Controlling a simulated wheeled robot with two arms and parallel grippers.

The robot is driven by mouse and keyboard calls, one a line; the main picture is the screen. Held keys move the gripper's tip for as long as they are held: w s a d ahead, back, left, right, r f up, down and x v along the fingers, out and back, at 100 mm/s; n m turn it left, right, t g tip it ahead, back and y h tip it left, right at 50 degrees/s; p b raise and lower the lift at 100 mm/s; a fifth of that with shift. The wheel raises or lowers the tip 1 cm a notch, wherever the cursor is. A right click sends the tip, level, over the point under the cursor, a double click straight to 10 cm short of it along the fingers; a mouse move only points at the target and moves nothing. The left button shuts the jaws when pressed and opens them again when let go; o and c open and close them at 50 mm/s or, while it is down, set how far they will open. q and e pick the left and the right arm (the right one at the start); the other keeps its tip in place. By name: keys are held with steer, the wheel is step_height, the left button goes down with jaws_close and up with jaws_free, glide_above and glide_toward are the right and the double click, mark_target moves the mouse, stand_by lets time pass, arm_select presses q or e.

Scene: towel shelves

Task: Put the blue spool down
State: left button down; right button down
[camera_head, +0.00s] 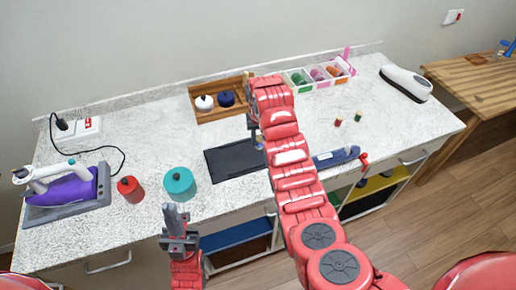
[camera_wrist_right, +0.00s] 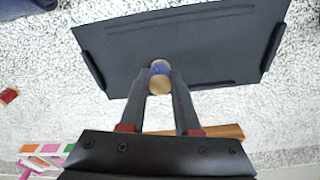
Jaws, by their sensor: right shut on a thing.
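The blue spool (camera_wrist_right: 160,67), with a pale wooden end, is pinched between the fingertips of my right gripper (camera_wrist_right: 160,82) in the right wrist view. The black tray (camera_wrist_right: 210,40) lies behind the spool in that view; I cannot tell whether they touch. In the head view the black tray (camera_head: 226,163) lies mid-counter, and my right arm hides part of it and most of the right gripper. My left gripper (camera_head: 177,209) is at the counter's front edge, apart from the spool; its finger gap is unclear.
A wooden box (camera_head: 215,116) with a white and a dark blue item stands at the back. A compartment tray (camera_head: 300,87) holds colored spools. Red (camera_head: 131,189) and teal (camera_head: 180,183) containers stand left, beside an iron (camera_head: 70,190).

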mark_target(258, 144)
steer(key=shift+w+a+r, duration=0.1)
steer(key=shift+w, duration=0.3)
steer(key=shift+w, duration=0.1)
step_height(258, 144, down, 3)
steer(key=shift+p, duration=1.25)
steer(key=shift+f, duration=0.3)
steer(key=shift+f, duration=0.1)
steer(key=c, duration=1.1)
jaws_free()
steer(key=shift+f, duration=0.15)
steer(key=o, duration=0.5)
